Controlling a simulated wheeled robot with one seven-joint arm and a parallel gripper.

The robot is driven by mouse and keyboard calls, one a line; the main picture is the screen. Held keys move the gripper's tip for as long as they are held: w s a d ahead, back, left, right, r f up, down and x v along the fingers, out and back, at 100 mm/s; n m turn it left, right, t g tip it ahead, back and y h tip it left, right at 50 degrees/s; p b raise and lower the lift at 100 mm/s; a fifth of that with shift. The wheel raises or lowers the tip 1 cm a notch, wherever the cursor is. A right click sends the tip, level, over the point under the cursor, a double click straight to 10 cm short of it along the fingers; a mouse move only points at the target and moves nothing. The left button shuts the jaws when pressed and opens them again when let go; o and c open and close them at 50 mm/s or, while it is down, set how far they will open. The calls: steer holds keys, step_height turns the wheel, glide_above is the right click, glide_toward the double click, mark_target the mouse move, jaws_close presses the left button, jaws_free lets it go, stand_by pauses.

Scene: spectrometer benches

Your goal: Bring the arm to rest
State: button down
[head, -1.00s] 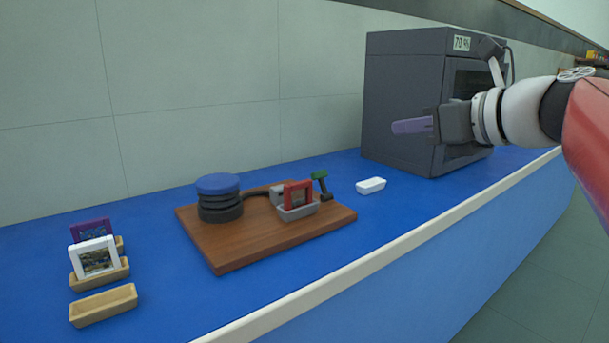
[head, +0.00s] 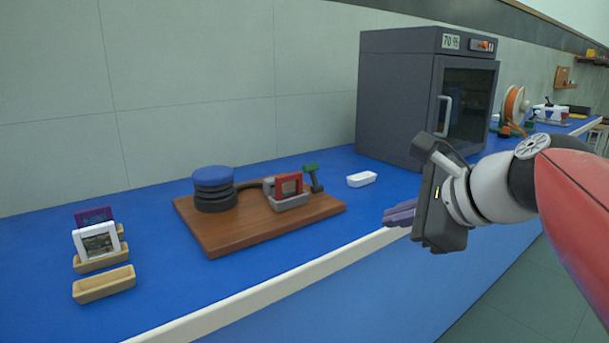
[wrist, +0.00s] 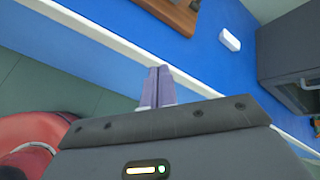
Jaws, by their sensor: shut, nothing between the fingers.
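My gripper (head: 388,217) is at the right of the head view, its purple fingers pointing left over the pale front edge of the bench. The fingers are together with nothing between them. In the wrist view the shut fingers (wrist: 157,86) stand side by side in front of the dark gripper body, near the bench edge and the floor. My gripper touches nothing that I can see. My white and red arm runs off to the right of the head view.
A wooden board (head: 235,237) with a blue-topped stack (head: 213,174) and a red-framed slide (head: 288,184) stands on the blue bench. A white tray (head: 361,179) lies beside it. A dark cabinet (head: 395,100) stands behind my gripper. Slide holders (head: 104,284) are at left.

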steer(key=s+f+n+g+h, duration=0.1)
steer(key=s+f+n+h, duration=0.2)
steer(key=s+f+n, duration=0.4)
steer(key=s+d+f+n+g+h, duration=0.1)
steer(key=s+f+n, duration=0.5)
steer(key=f+n, duration=0.7)
steer(key=shift+s+d+f+g+h, duration=0.35)
steer(key=shift+f+g+h, duration=0.4)
steer(key=shift+h, duration=0.35)
